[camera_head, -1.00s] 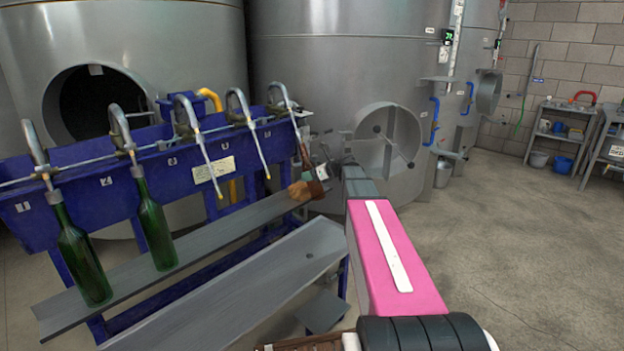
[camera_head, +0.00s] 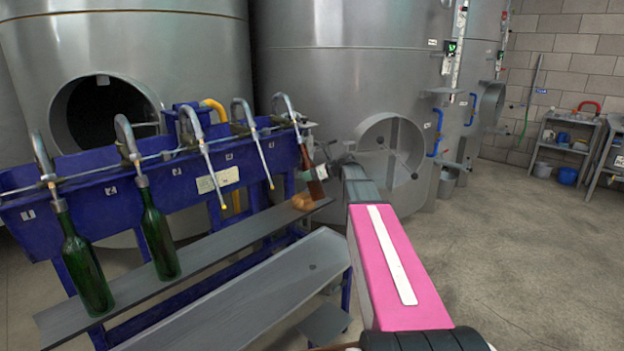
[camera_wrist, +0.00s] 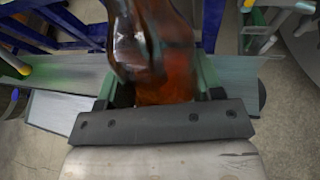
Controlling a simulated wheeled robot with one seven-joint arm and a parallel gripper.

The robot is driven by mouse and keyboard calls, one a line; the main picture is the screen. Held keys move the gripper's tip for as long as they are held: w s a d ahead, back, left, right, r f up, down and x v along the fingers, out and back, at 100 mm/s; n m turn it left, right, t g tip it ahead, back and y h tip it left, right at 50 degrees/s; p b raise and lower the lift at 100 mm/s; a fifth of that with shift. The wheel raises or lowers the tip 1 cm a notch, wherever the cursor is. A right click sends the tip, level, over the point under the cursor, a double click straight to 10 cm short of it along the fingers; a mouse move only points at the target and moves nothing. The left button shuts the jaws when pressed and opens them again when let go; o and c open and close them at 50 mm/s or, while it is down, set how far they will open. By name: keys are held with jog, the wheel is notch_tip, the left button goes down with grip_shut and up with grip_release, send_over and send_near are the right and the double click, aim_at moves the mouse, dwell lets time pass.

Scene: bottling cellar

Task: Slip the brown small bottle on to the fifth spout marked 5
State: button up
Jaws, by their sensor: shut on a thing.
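The brown small bottle (camera_head: 314,184) is in my gripper at the far right end of the blue rack, tilted with its neck up and to the left. Its neck lines up with the lower end of the fifth spout (camera_head: 288,108). The spout's tip is hidden, so I cannot tell for certain whether it is inside the neck. My gripper (camera_head: 326,170) is shut on the bottle, small and partly hidden in the head view. In the wrist view the glossy brown glass (camera_wrist: 155,50) fills the space between the green-edged fingers; the spout is not visible there.
Green bottles hang on the first (camera_head: 84,262) and second (camera_head: 158,235) spouts. The third (camera_head: 205,150) and fourth (camera_head: 258,150) spouts are empty, with yellow tips. Steel tanks stand behind.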

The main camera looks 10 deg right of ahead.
aim_at(307, 163)
jog(key=shift+w+a+r, duration=0.2)
jog(key=shift+w+r, duration=0.1)
jog(key=shift+r, duration=0.45)
jog(key=shift+w+a+r, duration=0.15)
jog(key=shift+w+r, duration=0.1)
jog(key=shift+r, duration=0.5)
jog(key=shift+w+a+r, duration=0.2)
jog(key=shift+w+r, duration=0.1)
jog(key=shift+r, duration=0.45)
jog(key=shift+w+a+f+n+t+y, duration=0.15)
jog(key=shift+w+a+f+t+y, duration=0.45)
jog(key=shift+w+f, duration=0.25)
jog(key=shift+w+a+f+n+t+y, duration=0.15)
jog(key=shift+w+a+f+t+y, duration=0.4)
jog(key=shift+w+a+f, duration=0.3)
jog(key=shift+d+f, duration=0.2)
jog(key=shift+f, duration=0.7)
jog(key=o, duration=1.2)
jog(key=shift+s, duration=0.1)
